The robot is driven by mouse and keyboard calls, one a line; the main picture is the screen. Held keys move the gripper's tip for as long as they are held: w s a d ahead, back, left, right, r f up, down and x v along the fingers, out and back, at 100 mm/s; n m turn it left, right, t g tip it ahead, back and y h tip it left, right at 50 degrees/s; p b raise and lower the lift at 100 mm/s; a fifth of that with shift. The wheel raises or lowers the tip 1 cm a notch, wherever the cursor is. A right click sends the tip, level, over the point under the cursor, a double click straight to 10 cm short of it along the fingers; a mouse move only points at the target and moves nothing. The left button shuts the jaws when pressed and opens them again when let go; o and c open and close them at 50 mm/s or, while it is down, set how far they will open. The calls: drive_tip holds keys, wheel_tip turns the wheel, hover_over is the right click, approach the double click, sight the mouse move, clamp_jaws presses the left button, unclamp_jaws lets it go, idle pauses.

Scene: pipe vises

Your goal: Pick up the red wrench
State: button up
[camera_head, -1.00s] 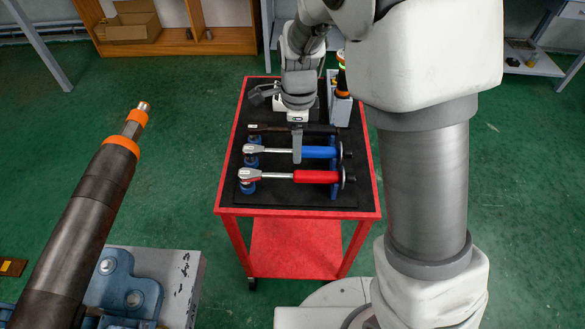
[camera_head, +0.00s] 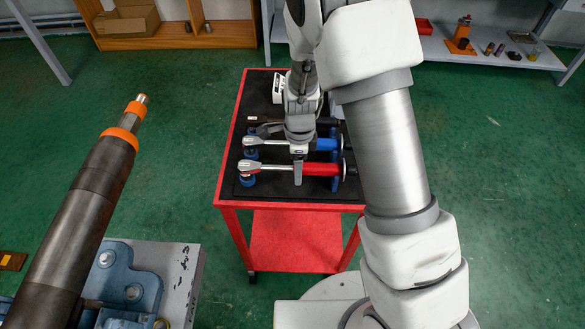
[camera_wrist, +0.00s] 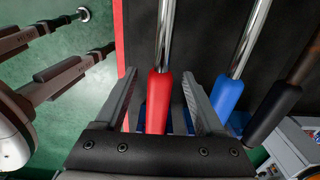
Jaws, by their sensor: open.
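The red wrench (camera_head: 322,169) has a red handle and a silver head. It lies across the front of the cart's black top, its head on a blue holder at the left. In the wrist view its red handle (camera_wrist: 157,102) and silver shaft lie between my open fingers. My gripper (camera_head: 298,180) is over the wrench near where shaft and handle meet, seen also in the wrist view (camera_wrist: 160,92). The fingers are apart, with gaps to the handle on both sides. My gripper's depth over the handle is hard to judge.
The blue wrench (camera_head: 325,144) lies parallel just behind, close to one finger in the wrist view (camera_wrist: 228,95). A black-handled tool (camera_wrist: 272,112) lies beyond it. The red cart (camera_head: 230,193) has a blue rack supporting the handles. A large pipe (camera_head: 80,215) stands at the left.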

clamp_jaws()
idle(0.3)
drive_tip(key=shift+r, duration=0.1)
idle(1.0)
